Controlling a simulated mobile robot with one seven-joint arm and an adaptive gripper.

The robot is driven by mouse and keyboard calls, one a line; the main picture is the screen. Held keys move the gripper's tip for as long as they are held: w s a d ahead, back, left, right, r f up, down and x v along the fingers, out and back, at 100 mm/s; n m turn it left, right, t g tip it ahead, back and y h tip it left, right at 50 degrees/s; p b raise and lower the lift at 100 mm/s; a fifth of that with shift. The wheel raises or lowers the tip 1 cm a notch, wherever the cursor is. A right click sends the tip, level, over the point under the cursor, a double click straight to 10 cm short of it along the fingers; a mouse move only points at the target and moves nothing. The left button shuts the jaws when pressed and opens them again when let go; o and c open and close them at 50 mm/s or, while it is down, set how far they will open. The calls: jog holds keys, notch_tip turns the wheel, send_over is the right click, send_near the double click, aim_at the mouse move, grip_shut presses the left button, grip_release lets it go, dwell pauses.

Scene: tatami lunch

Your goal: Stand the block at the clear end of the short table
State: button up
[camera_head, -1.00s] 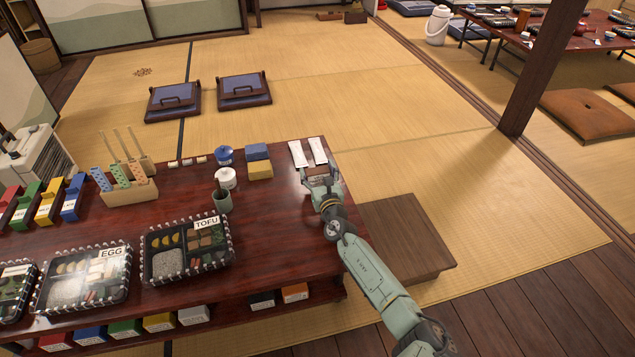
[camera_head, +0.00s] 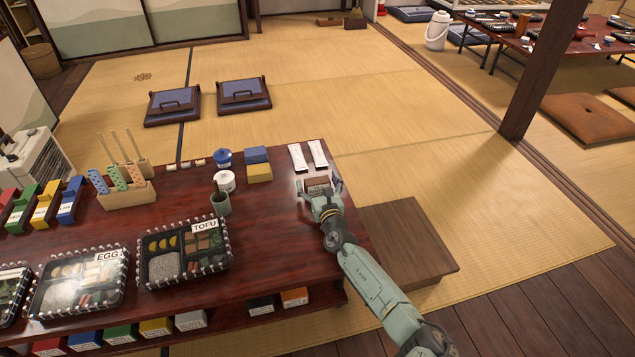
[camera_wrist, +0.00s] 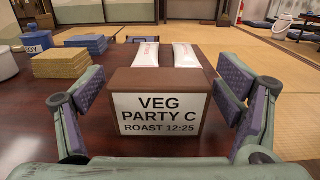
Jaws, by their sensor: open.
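The brown block (camera_head: 317,184) stands upright on the dark red table (camera_head: 275,240), near its right end. In the wrist view the block (camera_wrist: 160,82) shows a white label reading VEG PARTY C ROAST 12:25, facing me. My gripper (camera_head: 321,193) is open on the near side of the block. In the wrist view my gripper's fingers (camera_wrist: 158,108) spread to either side of the block, with a gap at each side. The block's far side and underside are hidden.
Two white packets (camera_head: 308,156) lie just behind the block. Blue and yellow stacks (camera_head: 258,170), a white pot (camera_head: 224,181) and a green cup (camera_head: 221,203) stand to the left. A TOFU lunch tray (camera_head: 184,252) is nearer. A low brown wooden platform (camera_head: 405,240) is right of the table.

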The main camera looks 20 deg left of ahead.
jog(key=shift+r, duration=0.1)
jog(key=shift+d, duration=0.1)
jog(key=p+v, duration=0.1)
jog(key=v, duration=1.1)
jog(key=shift+p, duration=0.3)
